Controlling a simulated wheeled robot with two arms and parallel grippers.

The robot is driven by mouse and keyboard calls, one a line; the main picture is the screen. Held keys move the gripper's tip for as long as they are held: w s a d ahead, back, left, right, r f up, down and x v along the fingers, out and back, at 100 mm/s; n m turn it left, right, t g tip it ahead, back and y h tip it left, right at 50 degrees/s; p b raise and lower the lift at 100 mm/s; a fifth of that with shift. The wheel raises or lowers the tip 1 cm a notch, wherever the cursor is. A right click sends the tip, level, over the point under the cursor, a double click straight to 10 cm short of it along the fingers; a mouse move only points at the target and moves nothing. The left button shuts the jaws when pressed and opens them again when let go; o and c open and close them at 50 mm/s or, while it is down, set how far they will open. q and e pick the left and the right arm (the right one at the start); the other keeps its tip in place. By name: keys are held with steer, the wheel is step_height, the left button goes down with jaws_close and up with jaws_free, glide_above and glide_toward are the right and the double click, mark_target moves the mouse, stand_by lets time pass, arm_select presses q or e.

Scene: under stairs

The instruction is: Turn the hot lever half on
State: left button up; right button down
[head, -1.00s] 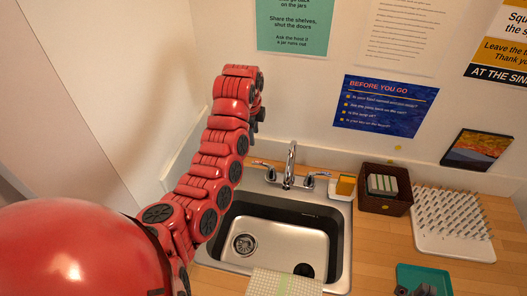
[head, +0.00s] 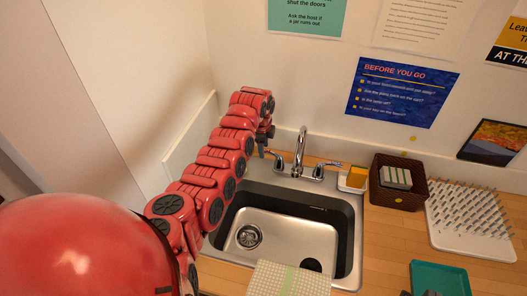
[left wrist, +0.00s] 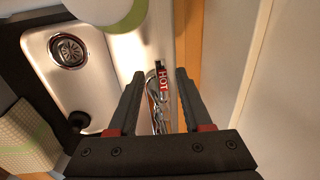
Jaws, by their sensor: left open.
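The chrome faucet (head: 301,150) stands behind the sink, with a lever on each side. The hot lever (head: 274,156) is the one on the left, partly hidden by my left gripper (head: 264,143), which is just above and beside it. In the left wrist view, the red HOT label (left wrist: 163,82) shows between the two fingers of my left gripper (left wrist: 160,74). A chrome lever (left wrist: 151,82) lies next to the label, between the open fingers. I cannot tell whether a finger touches it.
The steel sink (head: 285,238) lies in a wooden counter, with a checked cloth (head: 288,279) over its front edge. A sponge (head: 357,177), a brown basket (head: 399,190) and a white drying rack (head: 470,222) stand to the right. The wall is close behind the faucet.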

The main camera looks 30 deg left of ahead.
arm_select(q)
steer(key=shift+w+f, duration=0.25)
steer(key=shift+f, duration=0.3)
steer(key=shift+s+r, duration=0.15)
jaws_close()
stand_by(1.0)
